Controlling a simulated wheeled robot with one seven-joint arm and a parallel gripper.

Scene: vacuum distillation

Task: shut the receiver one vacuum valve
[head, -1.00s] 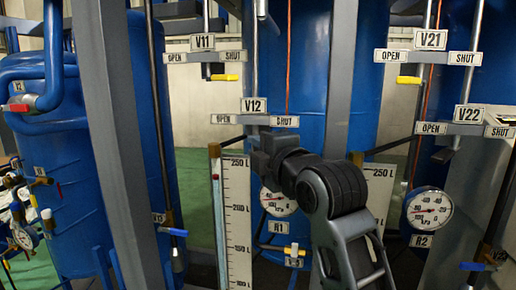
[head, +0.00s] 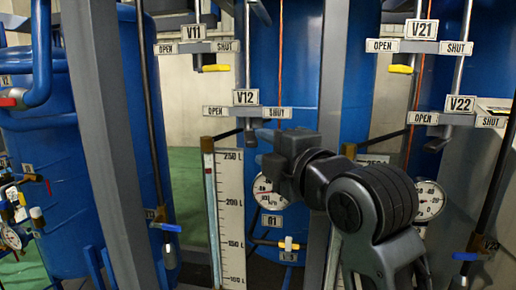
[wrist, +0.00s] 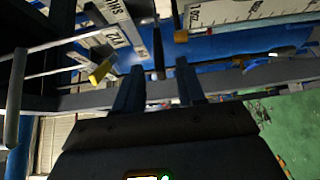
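Valve V12 hangs under its plate (head: 246,98), with an OPEN tag at left and a SHUT tag (head: 278,113) at right. It is above a round gauge (head: 268,194) that my gripper partly covers; which valve the task means is not spelled out. My gripper (head: 262,147) is just below the SHUT side of V12, with its fingers spread. In the wrist view, the two fingers (wrist: 158,72) stand apart with a dark bar (wrist: 158,45) between them, seemingly untouched. I cannot tell whether that bar is V12's handle. My gripper hides part of this area.
V11 (head: 194,32) with a yellow handle (head: 214,68) is above left. V21 (head: 421,29) and V22 (head: 459,104) are at right. A tall scale board (head: 230,200) stands left of my gripper. Grey posts (head: 106,150) and blue vessels crowd the space.

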